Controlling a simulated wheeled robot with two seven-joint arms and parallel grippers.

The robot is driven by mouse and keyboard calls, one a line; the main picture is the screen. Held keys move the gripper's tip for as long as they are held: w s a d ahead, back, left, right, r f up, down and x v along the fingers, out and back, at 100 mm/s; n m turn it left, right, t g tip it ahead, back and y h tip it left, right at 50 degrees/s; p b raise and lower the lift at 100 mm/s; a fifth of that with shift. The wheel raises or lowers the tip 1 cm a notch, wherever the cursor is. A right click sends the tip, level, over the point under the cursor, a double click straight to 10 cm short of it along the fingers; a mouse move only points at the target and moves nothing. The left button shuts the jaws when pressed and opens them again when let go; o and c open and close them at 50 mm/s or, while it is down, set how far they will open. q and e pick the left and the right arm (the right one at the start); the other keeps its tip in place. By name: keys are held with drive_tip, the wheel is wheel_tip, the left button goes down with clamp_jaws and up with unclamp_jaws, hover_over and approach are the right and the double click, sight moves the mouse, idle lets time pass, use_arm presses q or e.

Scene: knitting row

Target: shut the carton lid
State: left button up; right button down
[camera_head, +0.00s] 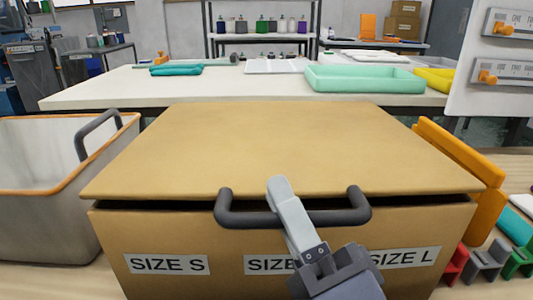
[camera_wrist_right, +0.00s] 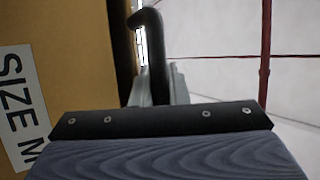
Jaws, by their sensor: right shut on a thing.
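The cardboard carton (camera_head: 225,284) stands on the table in the head view, with labels SIZE S and SIZE L on its front and a third label partly hidden. Its brown lid (camera_head: 285,145) lies almost flat over it, with a thin dark gap under the front edge, widest at the right. A dark handle (camera_head: 341,216) sticks out at the lid's front edge. My right gripper (camera_head: 284,200) is shut on the handle near its middle. The handle also shows between the fingers in the right wrist view (camera_wrist_right: 153,50). My left gripper is not in view.
A grey bin (camera_head: 40,225) with an orange rim stands close at the left. An orange rack (camera_head: 460,160) and small coloured pieces (camera_head: 487,258) are close at the right. A white table (camera_head: 110,90) with a mint tray (camera_head: 365,80) stands behind.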

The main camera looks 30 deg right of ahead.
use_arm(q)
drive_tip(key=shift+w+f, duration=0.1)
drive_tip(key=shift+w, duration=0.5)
use_arm(e)
drive_tip(key=shift+a+f, duration=0.1)
drive_tip(key=shift+f, duration=0.6)
drive_tip(key=c, duration=1.4)
unclamp_jaws()
drive_tip(key=shift+s+f, duration=0.1)
drive_tip(key=shift+s, duration=0.05)
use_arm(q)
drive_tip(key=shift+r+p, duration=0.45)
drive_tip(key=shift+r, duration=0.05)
use_arm(e)
drive_tip(key=v, duration=0.7)
drive_tip(key=shift+s, duration=0.35)
drive_tip(key=shift+a, duration=0.1)
